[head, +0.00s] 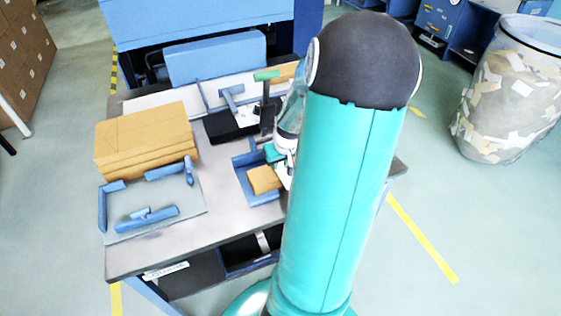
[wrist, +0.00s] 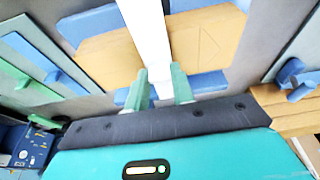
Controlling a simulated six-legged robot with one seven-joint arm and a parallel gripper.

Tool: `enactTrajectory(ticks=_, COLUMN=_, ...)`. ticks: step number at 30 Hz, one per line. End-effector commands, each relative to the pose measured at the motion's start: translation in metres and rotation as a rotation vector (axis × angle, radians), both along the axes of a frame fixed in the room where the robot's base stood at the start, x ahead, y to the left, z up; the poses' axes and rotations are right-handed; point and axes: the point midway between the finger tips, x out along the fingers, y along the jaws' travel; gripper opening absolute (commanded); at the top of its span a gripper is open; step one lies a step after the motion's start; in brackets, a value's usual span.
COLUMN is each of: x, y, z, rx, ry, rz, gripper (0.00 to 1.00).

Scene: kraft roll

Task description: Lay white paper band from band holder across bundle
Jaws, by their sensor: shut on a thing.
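My gripper (wrist: 160,88) is shut on the white paper band (wrist: 147,30), which runs between its green fingers and away to the top edge of the wrist view. The band passes over the brown kraft bundle (wrist: 205,45), with bundle showing on both sides of it. Whether it touches the bundle cannot be told. In the head view the bundle (head: 265,180) lies in a blue cradle (head: 246,163). There my gripper (head: 273,154) is at the bundle's far edge, partly hidden by my arm. I cannot clearly make out the band holder or the band's far end.
A large kraft stack (head: 145,140) stands on the table's left. In front of it is a grey plate (head: 157,205) with blue stops. A black tray (head: 228,125) and a dark upright with a green top (head: 266,75) stand behind the cradle. A scrap bin (head: 512,95) is at the right.

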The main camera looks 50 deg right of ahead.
Motion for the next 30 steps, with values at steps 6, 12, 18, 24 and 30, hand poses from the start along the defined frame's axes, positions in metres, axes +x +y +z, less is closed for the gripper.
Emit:
enactTrajectory(ticks=6, x=0.000, y=0.000, z=-0.003, rx=0.000, ry=0.001, rz=0.000, gripper=0.34)
enactTrajectory(ticks=12, x=0.000, y=0.000, z=-0.003, rx=0.000, ry=0.000, rz=-0.001, gripper=0.46)
enactTrajectory(ticks=18, x=0.000, y=0.000, z=0.000, rx=-0.001, ry=0.000, rz=-0.001, gripper=0.46)
enactTrajectory(ticks=24, x=-0.006, y=0.001, z=0.020, rx=-0.004, ry=-0.001, rz=-0.004, gripper=0.46)
enactTrajectory(ticks=30, x=-0.015, y=0.006, z=0.054, rx=-0.004, ry=0.000, rz=-0.004, gripper=0.46)
